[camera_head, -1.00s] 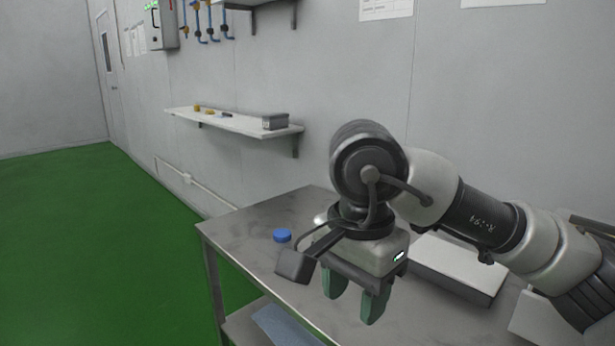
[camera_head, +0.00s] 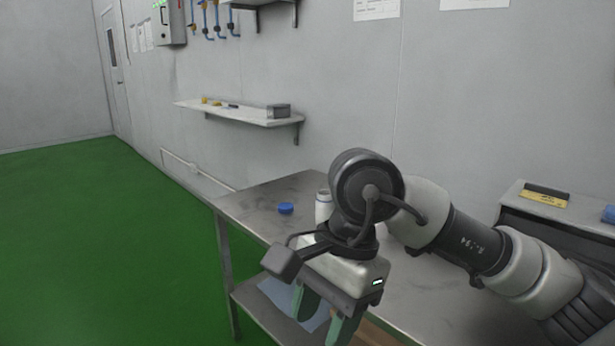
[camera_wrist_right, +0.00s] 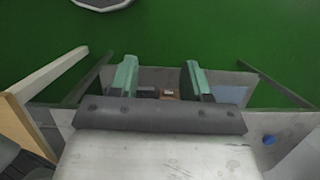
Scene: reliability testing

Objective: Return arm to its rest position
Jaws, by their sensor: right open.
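My right arm (camera_head: 455,240) comes in from the right in the head view and reaches over the metal table (camera_head: 262,196). My right gripper (camera_head: 326,312) hangs fingers down near the table's front edge. Its two green fingers are apart with nothing held between them. The right wrist view also shows the open gripper (camera_wrist_right: 160,80), with the floor and lower shelf beyond its fingers. The elbow and forearm of this arm hide part of the tabletop. My left gripper is in neither view.
A blue cap (camera_head: 286,208) and a white bottle (camera_head: 323,204) stand on the table, the bottle close behind my arm. A dark box (camera_head: 515,215) with a yellow-labelled item is at the right. A lower shelf (camera_head: 250,297) holds a blue sheet. Green floor (camera_head: 110,240) is clear at left.

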